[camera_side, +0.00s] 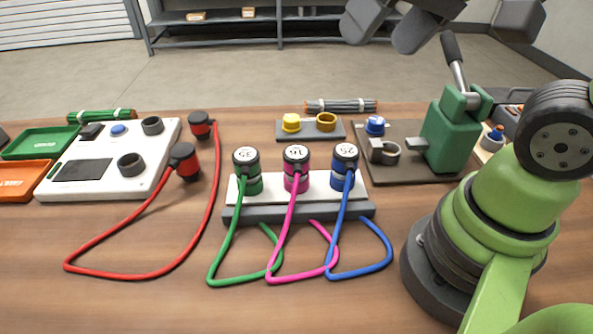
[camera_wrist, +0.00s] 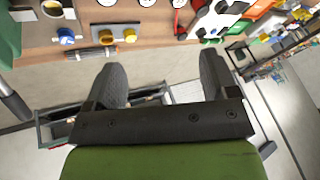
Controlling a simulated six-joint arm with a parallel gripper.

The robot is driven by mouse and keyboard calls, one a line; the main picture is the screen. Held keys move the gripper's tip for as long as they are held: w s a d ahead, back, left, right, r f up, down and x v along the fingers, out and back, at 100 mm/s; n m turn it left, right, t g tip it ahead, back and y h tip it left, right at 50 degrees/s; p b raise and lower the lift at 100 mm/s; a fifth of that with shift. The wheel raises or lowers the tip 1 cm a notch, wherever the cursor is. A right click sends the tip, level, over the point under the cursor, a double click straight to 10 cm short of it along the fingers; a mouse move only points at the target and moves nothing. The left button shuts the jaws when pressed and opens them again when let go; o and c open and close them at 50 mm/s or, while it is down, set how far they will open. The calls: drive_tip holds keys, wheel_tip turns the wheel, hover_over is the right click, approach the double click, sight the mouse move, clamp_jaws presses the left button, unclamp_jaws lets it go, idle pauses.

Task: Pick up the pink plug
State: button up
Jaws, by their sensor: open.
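The pink plug (camera_side: 296,172) stands upright in the middle of a white and grey holder (camera_side: 262,213) in the side view, with a black numbered cap and a pink cable looping in front. A green plug (camera_side: 247,184) is to its left and a blue plug (camera_side: 343,180) to its right. My gripper is only partly visible at the top edge of the side view, well above and behind the plugs. In the wrist view my gripper (camera_wrist: 160,72) is open, with nothing between its fingers. I cannot make out the pink plug there.
A white tester (camera_side: 100,180) and a red plug (camera_side: 185,165) with its red cable lie to the left. A yellow-knobbed block (camera_side: 291,123) sits behind the holder. A green lever device (camera_side: 450,135) stands to the right. The front middle of the table is clear except for cables.

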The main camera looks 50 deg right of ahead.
drive_tip(key=w+f+g, duration=0.4)
drive_tip(key=w+f, duration=0.4)
drive_tip(key=w, duration=0.1)
drive_tip(key=n+g+h, duration=0.1)
hover_over(296, 152)
drive_tip(key=f, duration=0.6)
drive_tip(key=shift+s+f, duration=0.25)
drive_tip(key=shift+s, duration=0.1)
drive_tip(key=shift+n+g+h, duration=0.3)
drive_tip(key=f, duration=0.5)
drive_tip(key=shift+w+a+f, duration=0.1)
drive_tip(key=shift+w+f, duration=0.1)
drive_tip(key=shift+f, duration=0.2)
drive_tip(key=shift+w+d+f, duration=0.1)
drive_tip(key=shift+f, duration=1.45)
drive_tip(key=shift+w+d+f, duration=0.1)
drive_tip(key=shift+f, duration=1.4)
drive_tip(key=c, duration=1.1)
drive_tip(key=shift+r, duration=0.1)
wheel_tip(296, 152, up, 10)
drive_tip(key=shift+f, duration=0.1)
